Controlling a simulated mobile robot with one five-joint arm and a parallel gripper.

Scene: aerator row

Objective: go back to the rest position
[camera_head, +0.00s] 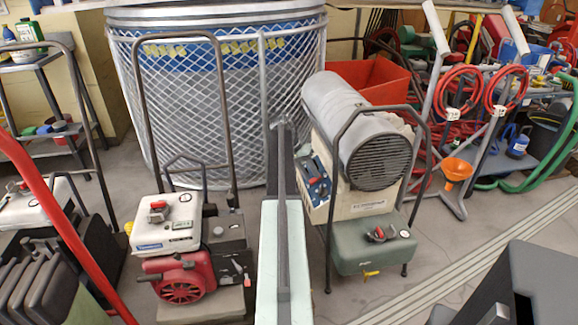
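No gripper fingers can be made out in the head view. A pale upright slab with a dark grey bar stands at the bottom centre; I cannot tell if it is part of my arm. Left of it is a machine with a white tank (166,223), a red engine (180,281) and a tall dark handle. Right of it is a grey cylindrical heater (352,118) on a wheeled frame with a green tank (372,245).
A large mesh-sided drum (220,125) stands behind the machines. A red bin (385,80), red hose coils (457,92) and an orange funnel (456,172) are at the right. A shelf stands at the far left. Grey floor (440,235) shows at the right.

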